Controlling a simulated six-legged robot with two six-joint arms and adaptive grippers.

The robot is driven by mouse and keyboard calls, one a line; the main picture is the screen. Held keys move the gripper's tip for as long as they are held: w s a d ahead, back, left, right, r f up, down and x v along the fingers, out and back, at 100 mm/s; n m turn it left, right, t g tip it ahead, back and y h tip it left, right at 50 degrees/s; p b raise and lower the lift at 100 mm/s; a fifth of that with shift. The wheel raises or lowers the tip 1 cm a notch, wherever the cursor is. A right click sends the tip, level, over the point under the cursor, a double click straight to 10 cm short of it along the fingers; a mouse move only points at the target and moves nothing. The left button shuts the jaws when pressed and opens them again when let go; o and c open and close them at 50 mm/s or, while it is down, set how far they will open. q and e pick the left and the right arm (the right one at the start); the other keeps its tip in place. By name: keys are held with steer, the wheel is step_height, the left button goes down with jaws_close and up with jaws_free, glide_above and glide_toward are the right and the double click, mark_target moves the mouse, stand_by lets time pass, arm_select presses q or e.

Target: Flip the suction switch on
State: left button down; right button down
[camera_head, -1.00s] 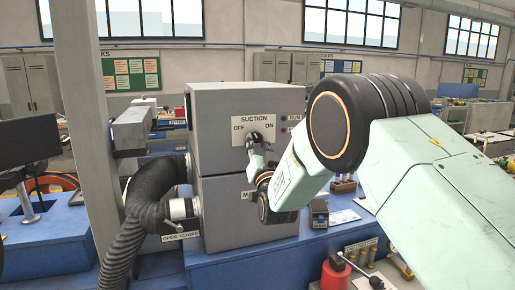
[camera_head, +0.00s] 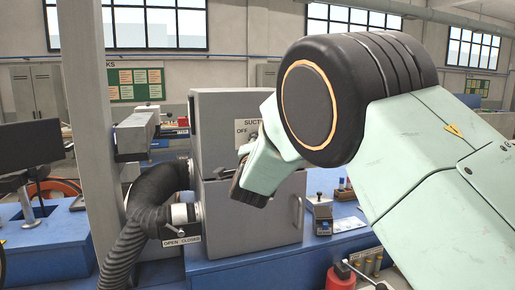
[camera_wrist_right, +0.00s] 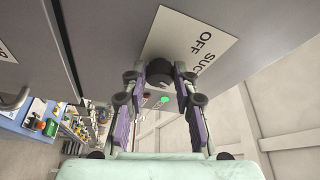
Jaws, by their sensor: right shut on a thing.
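The grey suction cabinet (camera_head: 212,135) stands in the middle of the head view. Its white label (camera_head: 243,128) shows SUCT and OFF; my right arm covers the rest. The black switch knob (camera_wrist_right: 160,69) on the cabinet front shows in the right wrist view, beside the white label there (camera_wrist_right: 205,42). My right gripper (camera_wrist_right: 160,77) is shut on the knob, with a finger on each side. A green lamp (camera_wrist_right: 164,99) shows between the fingers. My left gripper is not in view.
A black corrugated hose (camera_head: 150,205) joins the cabinet's left side above an OPEN CLOSED plate (camera_head: 181,241). A grey post (camera_head: 90,130) stands to the left.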

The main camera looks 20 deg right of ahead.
steer(key=shift+r+m+g, duration=0.25)
steer(key=shift+m+g, duration=0.35)
steer(key=shift+m, duration=0.8)
steer(key=shift+d+m, duration=0.1)
steer(key=shift+m, duration=0.2)
steer(key=c, duration=1.5)
jaws_free()
steer(key=o, duration=0.5)
steer(key=shift+s+d, duration=0.1)
steer(key=shift+s, duration=0.05)
steer(key=shift+a, duration=0.2)
